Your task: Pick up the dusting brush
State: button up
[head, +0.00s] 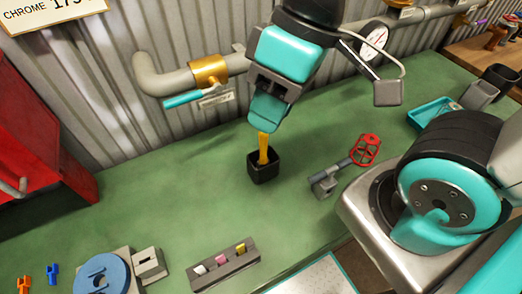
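A yellow-orange handle (263,148), which looks like that of the dusting brush, stands nearly upright in a small black square cup (264,171) on the green bench. Its lower end is hidden inside the cup. My gripper (264,122) points down from above, with its teal fingers right at the top of the handle. The fingers overlap in this view and hide the handle's upper end. I cannot tell whether they are closed on it.
A grey valve with a red handwheel (365,150) lies right of the cup. A small block rack (223,266) and a blue disc (103,274) are at the front. A brass-fitted pipe (208,73) runs along the wall behind. A red cabinet (40,140) stands left. Bench around the cup is clear.

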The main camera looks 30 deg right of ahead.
aim_at(263, 161)
jog(key=z, duration=0.4)
jog(key=k, duration=0.5)
jog(key=z, duration=0.1)
jog(key=i, duration=0.5)
jog(key=u, duration=0.45)
jog(key=k, duration=0.95)
jog(key=u, duration=0.05)
